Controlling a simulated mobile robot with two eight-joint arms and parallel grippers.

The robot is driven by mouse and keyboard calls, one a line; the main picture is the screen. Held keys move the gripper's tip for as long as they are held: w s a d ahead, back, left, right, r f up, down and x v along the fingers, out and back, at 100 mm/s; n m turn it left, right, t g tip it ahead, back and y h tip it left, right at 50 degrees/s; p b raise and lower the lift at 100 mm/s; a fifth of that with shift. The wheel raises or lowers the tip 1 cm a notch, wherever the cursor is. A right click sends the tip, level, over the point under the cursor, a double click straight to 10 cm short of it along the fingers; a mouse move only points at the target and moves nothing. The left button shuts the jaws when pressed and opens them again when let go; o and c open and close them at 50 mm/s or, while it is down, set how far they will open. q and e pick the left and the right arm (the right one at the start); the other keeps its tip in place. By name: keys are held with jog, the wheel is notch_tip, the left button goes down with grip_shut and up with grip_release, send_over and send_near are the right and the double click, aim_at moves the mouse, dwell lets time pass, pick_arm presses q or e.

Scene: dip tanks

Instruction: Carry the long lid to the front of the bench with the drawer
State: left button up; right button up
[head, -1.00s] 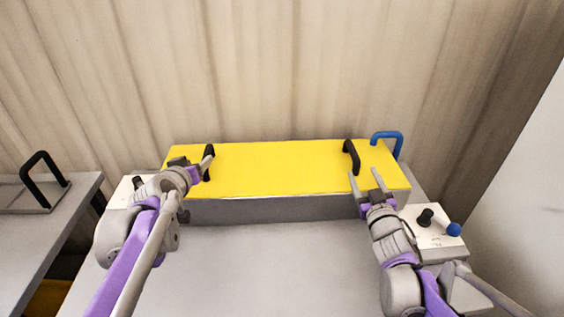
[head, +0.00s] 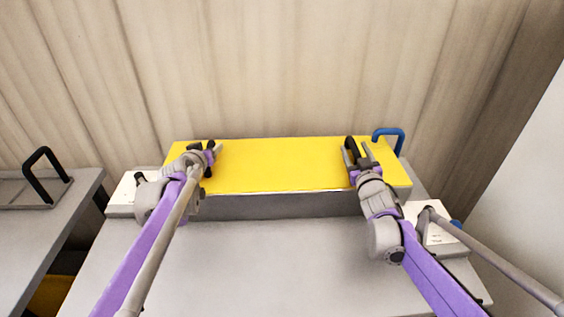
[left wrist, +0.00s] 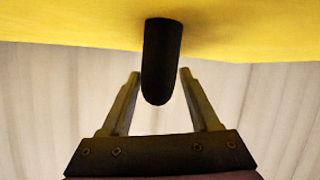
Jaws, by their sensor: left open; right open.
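The long yellow lid (head: 280,165) lies on a grey tank at the back of the bench, with a black handle near each end. My left gripper (head: 208,150) is open at the left handle (head: 210,144). In the left wrist view the black handle (left wrist: 160,60) sits between the open fingers (left wrist: 158,85), with gaps on both sides. My right gripper (head: 358,154) is open at the right handle (head: 350,143), its fingers on either side of it as far as I can see. The drawer is not in view.
A blue handle (head: 402,137) stands behind the lid's right end. White panels flank the tank, the left one (head: 121,196) partly hidden by my arm. The grey bench top (head: 270,255) in front is clear. Another bench with a black-handled lid (head: 47,172) stands at left.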

pick_arm(q)
jog(key=shift+w+f, duration=0.1)
jog(key=shift+w, duration=0.15)
pick_arm(e)
jog(key=shift+w, duration=0.3)
pick_arm(q)
jog(key=shift+c, duration=0.4)
pick_arm(e)
jog(key=shift+c, duration=0.3)
pick_arm(q)
grip_shut()
pick_arm(e)
grip_shut()
